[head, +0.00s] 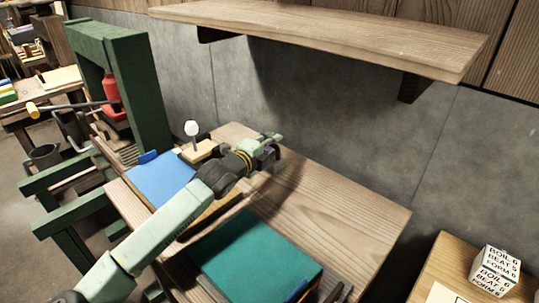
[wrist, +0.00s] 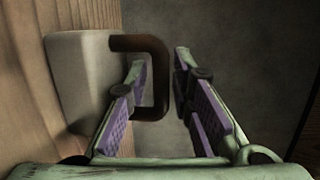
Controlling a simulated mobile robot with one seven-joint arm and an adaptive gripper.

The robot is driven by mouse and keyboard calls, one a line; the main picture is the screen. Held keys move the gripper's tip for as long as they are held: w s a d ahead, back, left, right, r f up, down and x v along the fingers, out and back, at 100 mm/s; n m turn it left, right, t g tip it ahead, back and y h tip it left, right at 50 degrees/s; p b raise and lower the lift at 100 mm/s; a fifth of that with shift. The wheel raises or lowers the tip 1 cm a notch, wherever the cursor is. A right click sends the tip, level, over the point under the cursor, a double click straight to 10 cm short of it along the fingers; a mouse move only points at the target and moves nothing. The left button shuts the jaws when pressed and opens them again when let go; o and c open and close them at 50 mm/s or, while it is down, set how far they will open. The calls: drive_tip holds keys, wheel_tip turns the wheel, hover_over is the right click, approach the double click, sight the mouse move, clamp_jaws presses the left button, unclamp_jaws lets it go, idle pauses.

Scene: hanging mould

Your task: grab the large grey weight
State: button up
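In the wrist view the large grey weight (wrist: 72,85) is a pale grey block at the left, against wood planks. A dark brown loop handle (wrist: 158,70) sticks out from it to the right. My gripper (wrist: 165,80) is open, with its left finger overlapping the handle loop and its right finger beyond the handle's outer bar. The bar lies between the fingers in the picture; I cannot tell whether they touch it. In the head view my gripper (head: 270,148) is over the back of the wooden table, and I cannot make out the weight behind it.
The wooden table (head: 345,215) holds a blue book (head: 158,180), a teal board (head: 255,255) and a small wood block with a white-topped knob (head: 192,130). A wooden shelf (head: 330,35) overhangs the back. A green press frame (head: 140,95) stands left; a lettered cube (head: 495,270) sits right.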

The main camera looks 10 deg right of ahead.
clamp_jaws()
idle(0.8)
